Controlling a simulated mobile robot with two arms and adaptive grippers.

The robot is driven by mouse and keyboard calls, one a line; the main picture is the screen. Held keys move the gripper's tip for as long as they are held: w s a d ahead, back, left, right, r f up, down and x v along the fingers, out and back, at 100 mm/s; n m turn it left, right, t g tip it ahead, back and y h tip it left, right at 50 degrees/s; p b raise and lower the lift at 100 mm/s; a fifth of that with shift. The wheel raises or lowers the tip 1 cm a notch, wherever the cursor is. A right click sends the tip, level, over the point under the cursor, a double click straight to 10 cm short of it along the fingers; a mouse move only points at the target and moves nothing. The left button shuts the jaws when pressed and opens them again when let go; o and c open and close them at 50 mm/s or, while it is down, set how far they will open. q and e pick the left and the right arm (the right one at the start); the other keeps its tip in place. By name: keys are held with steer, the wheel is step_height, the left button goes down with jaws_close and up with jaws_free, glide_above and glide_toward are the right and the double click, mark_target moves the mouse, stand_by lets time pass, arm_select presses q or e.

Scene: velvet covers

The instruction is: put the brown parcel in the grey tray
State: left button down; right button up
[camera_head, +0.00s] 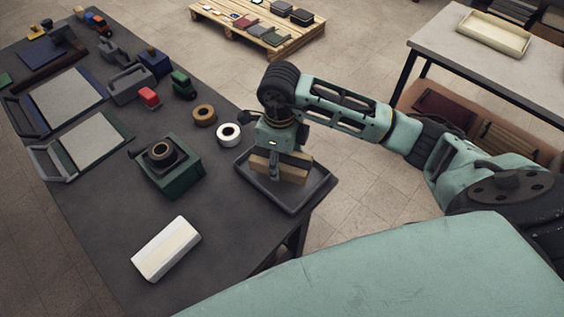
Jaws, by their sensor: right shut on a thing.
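The brown parcel (295,175) is in the jaws of my right gripper (275,172), which comes in from the right and points down. The gripper is shut on the parcel. The grey tray (297,205) lies at the right edge of the dark table, directly below the parcel. The parcel shows within the tray's outline; I cannot tell whether it touches the tray floor. The gripper and parcel hide part of the tray's inside and back rim. My left gripper is not in view.
A green box (170,180) with a black ring on top stands left of the tray. A white block (166,248) lies in front. The table's front middle is otherwise clear.

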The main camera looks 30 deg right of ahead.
mark_target(282, 165)
steer(key=shift+w+d+f, duration=0.45)
steer(key=shift+w, duration=0.1)
step_height(282, 165, down, 4)
steer(key=shift+r+p, duration=0.1)
steer(key=shift+p, duration=0.6)
steer(key=shift+f, duration=0.25)
steer(key=o, duration=1.6)
